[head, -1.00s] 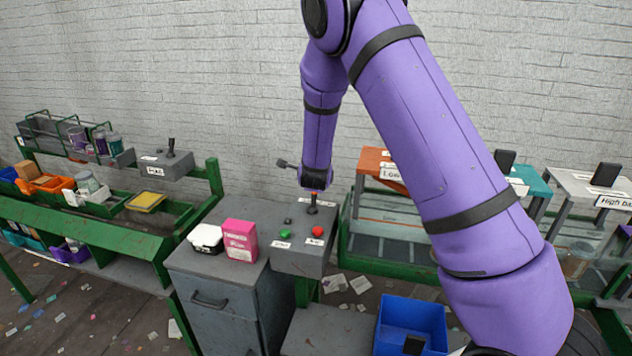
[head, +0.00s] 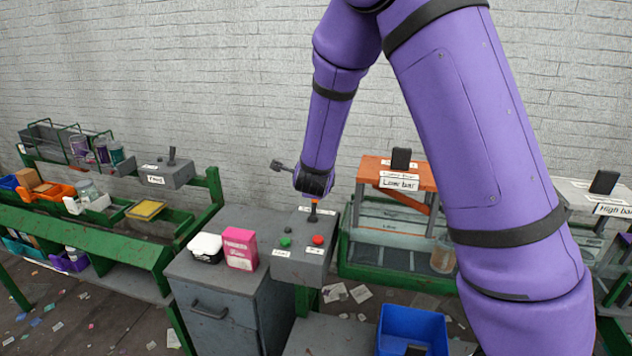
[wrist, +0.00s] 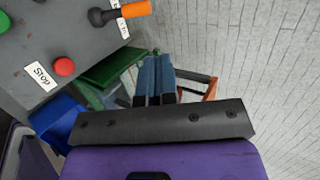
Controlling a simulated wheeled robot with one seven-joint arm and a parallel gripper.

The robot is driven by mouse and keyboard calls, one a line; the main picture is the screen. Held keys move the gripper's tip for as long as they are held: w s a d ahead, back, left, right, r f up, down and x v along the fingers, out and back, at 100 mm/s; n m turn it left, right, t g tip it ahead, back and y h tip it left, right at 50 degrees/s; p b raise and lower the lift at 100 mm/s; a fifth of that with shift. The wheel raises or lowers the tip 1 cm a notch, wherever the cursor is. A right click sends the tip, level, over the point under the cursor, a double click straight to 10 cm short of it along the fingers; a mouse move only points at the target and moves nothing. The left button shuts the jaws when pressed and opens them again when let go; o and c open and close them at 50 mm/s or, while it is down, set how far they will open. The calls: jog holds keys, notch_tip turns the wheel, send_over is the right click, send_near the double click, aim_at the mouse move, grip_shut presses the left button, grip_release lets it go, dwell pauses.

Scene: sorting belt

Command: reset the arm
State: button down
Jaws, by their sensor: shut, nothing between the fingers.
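My purple arm reaches across the head view from the lower right, bent at the top, with its wrist hanging over the grey control box (head: 302,262). In the wrist view my gripper (wrist: 157,62) shows two dark blue fingers side by side, shut and empty. In the head view the fingers are hard to make out behind the wrist. The control box carries a green button (head: 285,242), a red button (head: 318,240) and an orange-tipped lever (head: 314,211). In the wrist view the lever (wrist: 125,12) stands apart from the fingers, at the upper left.
A grey cabinet (head: 215,300) bears a pink box (head: 240,248) and a white-lidded tub (head: 205,247). A blue bin (head: 412,328) stands below. Green racks with trays (head: 150,255) are at left.

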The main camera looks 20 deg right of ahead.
dwell(0.4)
jog(key=s+a+r+n+g+y, duration=0.2)
jog(key=s+r+n+y, duration=0.4)
jog(key=s+r+n, duration=0.75)
jog(key=s+d+r+n+g, duration=0.1)
jog(key=s+r+n, duration=0.1)
jog(key=s, duration=0.6)
jog(key=s+d+r+n+g+h, duration=0.1)
jog(key=s+d+r+n, duration=0.1)
jog(key=s+n, duration=0.3)
jog(key=s+d+r+n+g, duration=0.1)
jog(key=s+r+n, duration=0.2)
jog(key=s, duration=0.9)
jog(key=shift+s+d+r+g, duration=0.15)
jog(key=shift+s+r+g, duration=0.15)
jog(key=shift+r, duration=0.05)
